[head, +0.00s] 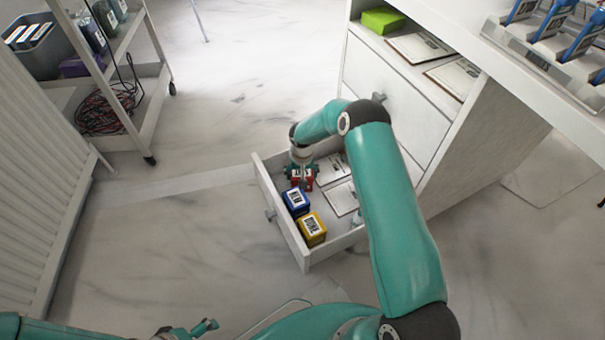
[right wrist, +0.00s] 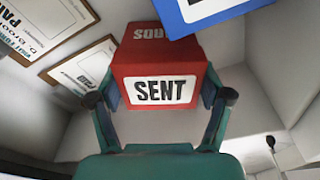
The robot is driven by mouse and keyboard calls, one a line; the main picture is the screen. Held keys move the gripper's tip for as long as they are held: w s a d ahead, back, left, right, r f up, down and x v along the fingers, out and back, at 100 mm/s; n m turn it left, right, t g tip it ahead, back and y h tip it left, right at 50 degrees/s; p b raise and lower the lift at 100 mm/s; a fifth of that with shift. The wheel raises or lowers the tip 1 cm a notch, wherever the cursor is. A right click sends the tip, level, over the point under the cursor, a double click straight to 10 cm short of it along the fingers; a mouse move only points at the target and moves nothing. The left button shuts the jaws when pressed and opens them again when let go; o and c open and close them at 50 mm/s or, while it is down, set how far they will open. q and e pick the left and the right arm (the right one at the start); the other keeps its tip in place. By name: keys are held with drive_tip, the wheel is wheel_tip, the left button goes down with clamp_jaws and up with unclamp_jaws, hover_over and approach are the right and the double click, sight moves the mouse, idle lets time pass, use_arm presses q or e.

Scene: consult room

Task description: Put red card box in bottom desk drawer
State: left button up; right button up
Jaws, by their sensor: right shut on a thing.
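The red card box (right wrist: 150,60), with a white label reading SENT, is between the two fingers of my right gripper (right wrist: 165,100) in the right wrist view. In the head view my right gripper (head: 301,172) is shut on the red box (head: 304,183), inside the outline of the open bottom desk drawer (head: 286,231). Whether the box touches the drawer floor cannot be told. My left gripper (head: 205,327) is at the bottom edge of the head view, far from the drawer, and its finger gap is too small to judge.
A blue box (head: 295,201) and a yellow box (head: 312,230) stand in the drawer, in front of the red box. Papers (head: 342,198) lie on the drawer's right side. The desk (head: 396,95) rises behind. A trolley (head: 130,115) stands at upper left, with clear floor between.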

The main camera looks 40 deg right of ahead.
drive_tip(key=o, duration=0.9)
drive_tip(key=shift+f, duration=0.15)
drive_tip(key=shift+c, duration=0.2)
drive_tip(key=o, duration=0.4)
drive_tip(key=shift+r, duration=0.35)
drive_tip(key=r+p, duration=0.1)
drive_tip(key=r, duration=0.2)
drive_tip(key=r+p, duration=0.1)
drive_tip(key=r, duration=0.2)
drive_tip(key=s+r+p, duration=0.1)
drive_tip(key=r+p, duration=0.1)
drive_tip(key=r, duration=0.2)
drive_tip(key=shift+a+r, duration=0.1)
drive_tip(key=shift+a, duration=0.25)
drive_tip(key=shift+s+r, duration=0.15)
drive_tip(key=shift+r, duration=0.55)
